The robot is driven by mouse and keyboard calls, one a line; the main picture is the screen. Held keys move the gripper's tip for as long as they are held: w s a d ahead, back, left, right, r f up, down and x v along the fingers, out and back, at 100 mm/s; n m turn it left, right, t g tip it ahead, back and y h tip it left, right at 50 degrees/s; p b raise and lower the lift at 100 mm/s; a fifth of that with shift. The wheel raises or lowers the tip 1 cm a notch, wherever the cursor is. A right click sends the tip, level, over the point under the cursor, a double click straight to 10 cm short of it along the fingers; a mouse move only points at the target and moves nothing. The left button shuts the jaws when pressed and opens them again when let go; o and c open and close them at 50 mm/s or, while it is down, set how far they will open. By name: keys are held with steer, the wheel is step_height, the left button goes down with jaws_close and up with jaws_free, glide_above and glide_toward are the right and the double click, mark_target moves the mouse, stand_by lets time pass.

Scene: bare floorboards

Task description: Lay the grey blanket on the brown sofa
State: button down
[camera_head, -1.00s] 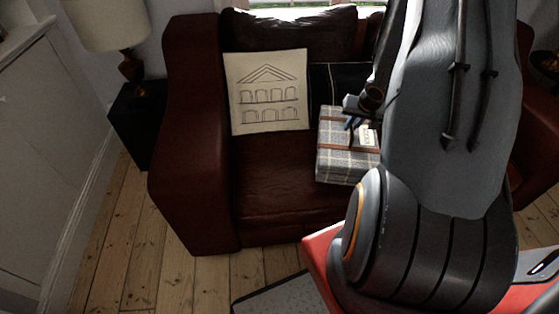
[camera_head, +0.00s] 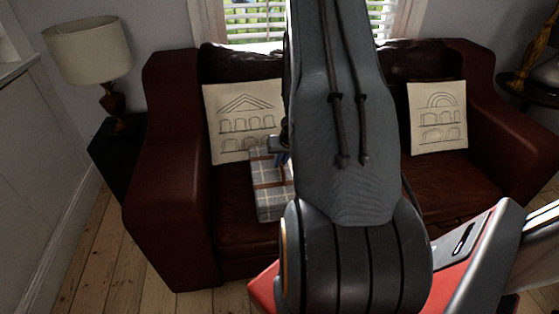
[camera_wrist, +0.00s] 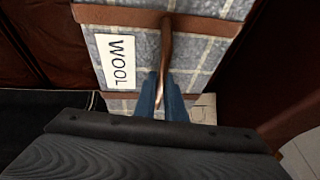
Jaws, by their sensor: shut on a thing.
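The grey blanket (camera_head: 268,203) is a folded grey plaid bundle with brown straps. It shows in the head view in front of the left part of the brown sofa (camera_head: 175,190). In the wrist view the blanket (camera_wrist: 200,55) fills the top middle, with a white WOOL label and a brown strap handle. My gripper (camera_wrist: 163,97), with blue fingers, is shut on that handle. In the head view my arm hides the blanket's right side and most of my gripper (camera_head: 283,157). I cannot tell whether the blanket touches the seat.
A cream cushion (camera_head: 240,112) stands behind the blanket, and another cushion (camera_head: 438,118) stands at the sofa's right. A lamp (camera_head: 90,55) is on a dark side table (camera_head: 115,155) at left. The right seat (camera_head: 450,185) is clear where visible.

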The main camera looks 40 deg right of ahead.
steer(key=shift+w+f+b, duration=0.1)
steer(key=shift+f+b, duration=0.55)
steer(key=shift+f, duration=1.55)
steer(key=c, duration=1.8)
jaws_free()
steer(key=p+v, duration=0.4)
steer(key=v, duration=0.8)
steer(key=a+r+n+g+h, duration=0.1)
steer(key=a+r+n+g, duration=0.1)
steer(key=a+r, duration=0.85)
steer(key=s+a+r+n, duration=0.1)
steer(key=s+a+r, duration=0.1)
steer(key=s+a, duration=0.2)
steer(key=s+a+r+n+g+y, duration=0.1)
steer(key=s+a+r, duration=0.2)
steer(key=a, duration=0.7)
steer(key=s+a+r+n+g+y, duration=0.1)
steer(key=s+a+r+n, duration=0.1)
steer(key=s+a, duration=0.4)
steer(key=shift+s+a+r, duration=0.1)
steer(key=shift+a+r, duration=0.35)
steer(key=shift+a, duration=0.1)
